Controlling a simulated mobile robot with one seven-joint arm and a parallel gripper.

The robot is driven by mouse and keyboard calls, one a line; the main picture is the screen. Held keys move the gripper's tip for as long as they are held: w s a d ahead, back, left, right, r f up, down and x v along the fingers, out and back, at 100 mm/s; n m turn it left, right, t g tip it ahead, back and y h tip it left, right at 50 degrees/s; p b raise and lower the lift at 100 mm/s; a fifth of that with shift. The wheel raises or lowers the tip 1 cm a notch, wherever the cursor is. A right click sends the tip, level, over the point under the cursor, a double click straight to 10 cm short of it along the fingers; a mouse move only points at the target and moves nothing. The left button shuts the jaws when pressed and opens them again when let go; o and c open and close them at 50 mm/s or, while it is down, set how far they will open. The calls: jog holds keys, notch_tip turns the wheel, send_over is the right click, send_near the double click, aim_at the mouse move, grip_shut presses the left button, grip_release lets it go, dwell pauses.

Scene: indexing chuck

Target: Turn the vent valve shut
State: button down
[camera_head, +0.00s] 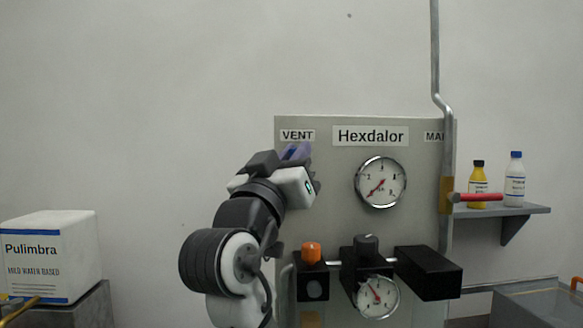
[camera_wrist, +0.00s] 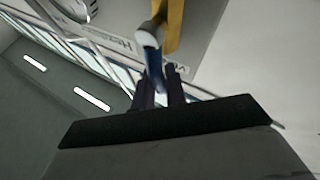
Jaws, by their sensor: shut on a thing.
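The vent valve sits under the VENT label (camera_head: 297,135) at the panel's upper left. Its blue lever (camera_head: 297,151) shows just above my gripper (camera_head: 300,165); the valve body is hidden behind my arm there. In the wrist view, the blue lever (camera_wrist: 152,72) runs from a pale hub (camera_wrist: 149,38) beside a brass-coloured part (camera_wrist: 174,26). My gripper (camera_wrist: 160,88) has its two dark fingers on either side of the lever and is shut on it. I cannot tell the lever's exact angle.
The grey panel (camera_head: 320,205) carries a gauge (camera_head: 381,182), an orange knob (camera_head: 311,252) and black blocks below. A red lever (camera_head: 482,197) sticks out at the right pipe (camera_head: 446,130). Bottles stand on a shelf (camera_head: 515,210). A white Pulimbra box (camera_head: 55,250) stands left.

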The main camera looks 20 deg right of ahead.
jog(key=n, duration=0.1)
jog(key=n+t+b, duration=0.1)
jog(key=n+t+y, duration=0.1)
jog(key=shift+a+f, duration=0.35)
jog(key=shift+w+a+f+n+t+y+b, duration=0.2)
jog(key=shift+a+f+n+t+y+b, duration=0.55)
jog(key=shift+n+y, duration=3.2)
jog(key=shift+w+a+f+n+t+y+b, duration=0.15)
jog(key=shift+a+f+n+t+y+b, duration=0.5)
jog(key=shift+n+y, duration=3.3)
jog(key=shift+w+a+f+n+t+y+b, duration=0.3)
jog(key=shift+f+n+t+y+b, duration=1.4)
jog(key=shift+n, duration=3.9)
jog(key=shift+s+r+g+y+p, duration=0.1)
jog(key=shift+r+g+y+p, duration=0.5)
jog(key=shift+r+g+p, duration=0.1)
jog(key=c, duration=1.4)
grip_release()
jog(key=shift+c, duration=0.2)
